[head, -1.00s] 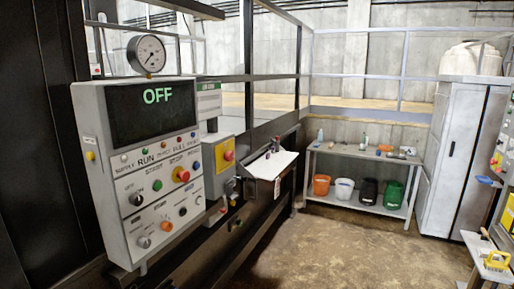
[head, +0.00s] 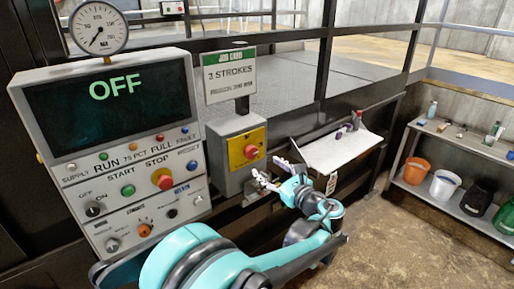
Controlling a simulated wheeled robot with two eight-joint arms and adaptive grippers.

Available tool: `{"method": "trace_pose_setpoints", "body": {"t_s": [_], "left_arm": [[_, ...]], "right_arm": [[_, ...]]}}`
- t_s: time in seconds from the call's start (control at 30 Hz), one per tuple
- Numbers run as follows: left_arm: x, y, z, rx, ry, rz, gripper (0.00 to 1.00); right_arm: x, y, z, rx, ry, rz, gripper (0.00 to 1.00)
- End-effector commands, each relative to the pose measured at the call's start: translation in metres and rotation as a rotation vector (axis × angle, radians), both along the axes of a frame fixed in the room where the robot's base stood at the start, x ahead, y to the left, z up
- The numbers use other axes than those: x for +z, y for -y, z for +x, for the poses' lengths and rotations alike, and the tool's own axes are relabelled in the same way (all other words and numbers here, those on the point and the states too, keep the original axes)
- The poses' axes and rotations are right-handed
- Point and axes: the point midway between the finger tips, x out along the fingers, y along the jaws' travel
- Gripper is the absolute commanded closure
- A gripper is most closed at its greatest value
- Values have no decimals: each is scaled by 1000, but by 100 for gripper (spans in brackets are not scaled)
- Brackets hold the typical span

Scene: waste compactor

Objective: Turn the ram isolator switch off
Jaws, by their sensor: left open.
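The ram isolator appears to be the red switch (head: 251,152) on a yellow plate, on the front of a grey box (head: 228,178) right of the control panel. The picture is too small to tell which way its handle points. My left gripper (head: 268,174) is open and empty, just below and right of the switch. Its grey fingers point left towards the lower edge of the box, and I see no contact with the switch. My right gripper is not in view.
The control panel (head: 110,100) reads OFF and carries buttons, knobs and a red stop button (head: 163,180). A gauge (head: 98,28) tops it. A job card (head: 229,75) stands above the isolator box. A white sloped shelf (head: 335,152) is behind my gripper. A bench (head: 460,150) stands at right.

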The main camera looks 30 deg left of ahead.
Motion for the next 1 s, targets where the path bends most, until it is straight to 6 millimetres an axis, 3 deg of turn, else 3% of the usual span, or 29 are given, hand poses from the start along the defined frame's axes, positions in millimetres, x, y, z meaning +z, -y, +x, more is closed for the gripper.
{"method": "trace_pose_setpoints", "body": {"t_s": [0.17, 0.53, 0.93, 1.0], "left_arm": [[7, -8, 11, 7, -28, 61, 39], [6, -60, 35, 6, -27, 58, 39], [7, -68, 40, 3, -26, 57, 39], [7, -68, 39, 3, -26, 57, 58]], "right_arm": [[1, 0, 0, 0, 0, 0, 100], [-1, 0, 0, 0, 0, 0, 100], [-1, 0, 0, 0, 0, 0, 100], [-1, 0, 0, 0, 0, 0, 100]]}}
